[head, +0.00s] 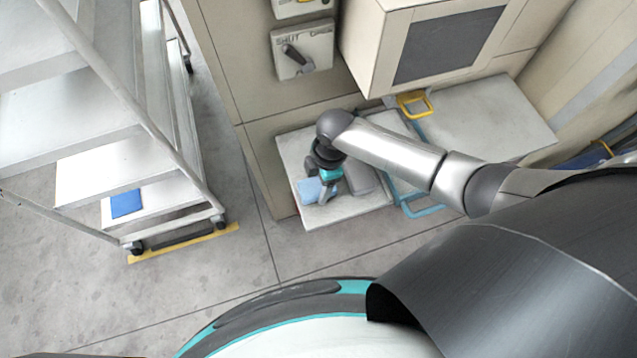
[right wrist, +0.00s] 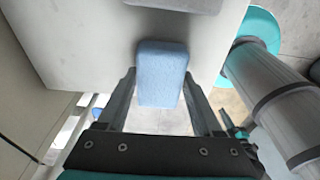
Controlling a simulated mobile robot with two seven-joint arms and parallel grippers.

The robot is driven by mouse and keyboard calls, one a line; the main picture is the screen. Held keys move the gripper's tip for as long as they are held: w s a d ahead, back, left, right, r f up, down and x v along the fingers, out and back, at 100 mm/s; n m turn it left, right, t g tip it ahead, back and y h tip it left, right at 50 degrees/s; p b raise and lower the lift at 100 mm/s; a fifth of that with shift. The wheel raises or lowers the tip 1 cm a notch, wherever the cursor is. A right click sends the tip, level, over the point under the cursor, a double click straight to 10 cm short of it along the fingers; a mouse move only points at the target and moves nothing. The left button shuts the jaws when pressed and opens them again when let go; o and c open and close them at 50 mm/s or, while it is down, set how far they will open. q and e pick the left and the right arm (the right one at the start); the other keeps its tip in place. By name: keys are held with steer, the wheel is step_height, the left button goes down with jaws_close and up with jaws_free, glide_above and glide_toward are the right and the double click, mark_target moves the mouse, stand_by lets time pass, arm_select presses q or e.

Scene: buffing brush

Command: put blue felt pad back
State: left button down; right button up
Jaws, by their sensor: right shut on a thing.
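A light blue pad (head: 309,190), a rounded block, is at the left front of a white-topped surface (head: 345,211) below the wall panel. My right gripper (head: 327,188) reaches down over that surface and is shut on the pad. In the right wrist view the pad (right wrist: 161,75) sits between the two fingers, with the pale surface behind it. I cannot tell whether the pad touches the surface. A flat, darker blue square (head: 126,203) lies on the lowest shelf of the cart at the left. My left gripper is not in view.
A grey block (head: 359,180) lies on the white top, right of my gripper. A metal shelf cart (head: 85,180) stands left, with clear floor between. A lever switch (head: 294,57) and a protruding box (head: 425,45) are above. Blue (head: 424,211) and yellow (head: 414,104) handles are nearby.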

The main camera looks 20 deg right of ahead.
steer(key=shift+w+f, duration=0.1)
steer(key=o, duration=0.8)
steer(key=shift+f, duration=0.15)
steer(key=o, duration=0.5)
step_height(320, 180, up, 12)
steer(key=d+p, duration=0.1)
steer(key=p, duration=0.3)
steer(key=shift+d, duration=0.35)
